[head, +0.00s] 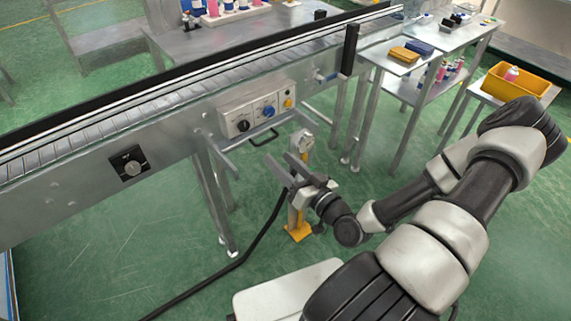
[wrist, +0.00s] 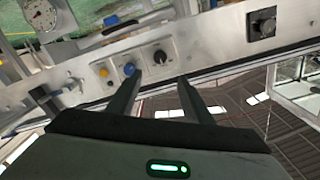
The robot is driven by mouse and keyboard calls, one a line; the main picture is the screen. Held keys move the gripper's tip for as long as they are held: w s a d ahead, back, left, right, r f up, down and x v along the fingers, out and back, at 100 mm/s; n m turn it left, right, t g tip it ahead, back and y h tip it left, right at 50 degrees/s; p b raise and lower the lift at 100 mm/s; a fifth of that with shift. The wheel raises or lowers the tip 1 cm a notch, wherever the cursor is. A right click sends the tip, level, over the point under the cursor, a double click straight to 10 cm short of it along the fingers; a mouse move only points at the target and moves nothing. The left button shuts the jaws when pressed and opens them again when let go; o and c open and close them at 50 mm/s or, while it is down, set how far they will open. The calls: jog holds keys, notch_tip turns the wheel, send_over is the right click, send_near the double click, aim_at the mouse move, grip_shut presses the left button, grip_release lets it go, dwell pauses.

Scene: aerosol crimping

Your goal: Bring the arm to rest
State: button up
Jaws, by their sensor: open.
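My gripper (head: 279,162) is held out low in front of the conveyor in the head view, with my arm reaching in from the right. In the wrist view its two dark fingers (wrist: 160,80) are spread apart with nothing between them. They point toward the conveyor's control panel (head: 257,108), which also shows in the wrist view (wrist: 125,72) with its black, blue and yellow knobs. I see no contact between the fingers and the panel.
The long conveyor (head: 60,190) runs across the left and middle. A post with a yellow base (head: 298,232) stands just behind my gripper in the head view. A side table (head: 398,68) with pouches and a yellow bin (head: 505,85) are at the right. Green floor is open at lower left.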

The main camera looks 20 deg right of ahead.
jog(key=shift+s+d, duration=0.2)
jog(key=shift+s, duration=0.4)
